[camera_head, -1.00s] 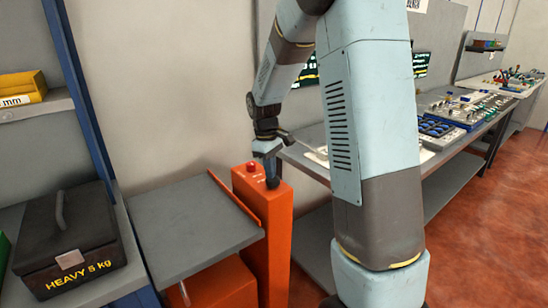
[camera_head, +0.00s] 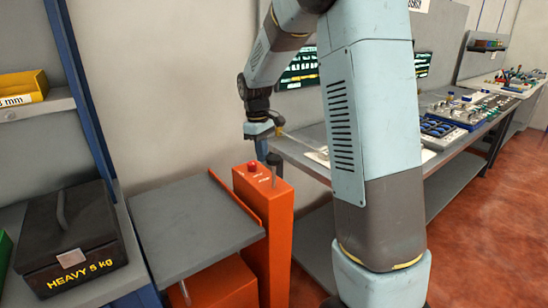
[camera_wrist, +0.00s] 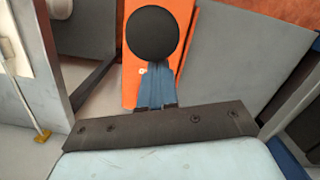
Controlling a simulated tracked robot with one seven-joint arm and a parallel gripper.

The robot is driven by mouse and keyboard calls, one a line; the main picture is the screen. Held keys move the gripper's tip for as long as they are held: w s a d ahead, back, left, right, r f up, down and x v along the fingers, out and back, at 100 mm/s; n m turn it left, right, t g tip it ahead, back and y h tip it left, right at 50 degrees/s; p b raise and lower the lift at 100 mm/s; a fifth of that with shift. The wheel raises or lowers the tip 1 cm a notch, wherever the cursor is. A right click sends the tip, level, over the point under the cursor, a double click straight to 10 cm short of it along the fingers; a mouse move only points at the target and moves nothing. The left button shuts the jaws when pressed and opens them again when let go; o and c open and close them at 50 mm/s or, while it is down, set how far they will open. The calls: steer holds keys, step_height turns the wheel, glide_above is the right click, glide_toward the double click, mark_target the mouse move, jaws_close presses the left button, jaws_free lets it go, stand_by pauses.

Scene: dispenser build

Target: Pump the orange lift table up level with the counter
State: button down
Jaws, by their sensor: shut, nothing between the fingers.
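The orange lift table has a flat grey top (camera_head: 190,228), which sits lower than the counter (camera_head: 300,153) in the head view. Its orange pump post (camera_head: 266,225) stands at the top's right side, with a red button (camera_head: 253,166) on it. A thin pump lever (camera_head: 273,178) rises from the post to a dark knob (camera_head: 275,160). The round black knob shows large in the wrist view (camera_wrist: 152,33). My gripper (camera_head: 262,157) is shut and empty beside the knob. Its blue fingers in the wrist view (camera_wrist: 156,68) point at the knob; whether they touch it I cannot tell.
A black box marked HEAVY 5 kg (camera_head: 68,238) sits on the shelf left of the lift table. A blue rack upright (camera_head: 85,100) stands by it. The counter holds trays of small parts (camera_head: 440,130). Red floor at the right is clear.

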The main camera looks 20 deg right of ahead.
step_height(320, 180, up, 10)
steer(key=shift+w+a, duration=0.35)
steer(key=shift+w, duration=0.1)
steer(key=shift+f, duration=0.1)
stand_by(0.3)
steer(key=s+d+r+m+t, duration=0.1)
steer(key=s+r+m+t, duration=0.15)
steer(key=s, duration=0.55)
steer(key=s+d+r+m+t, duration=0.1)
steer(key=s+r, duration=0.3)
steer(key=s, duration=0.4)
steer(key=s+f+m+t, duration=0.3)
steer(key=s+m, duration=0.1)
steer(key=s, duration=1.1)
steer(key=shift+s+d+y, duration=0.2)
steer(key=shift+d+y, duration=0.2)
steer(key=shift+d, duration=0.1)
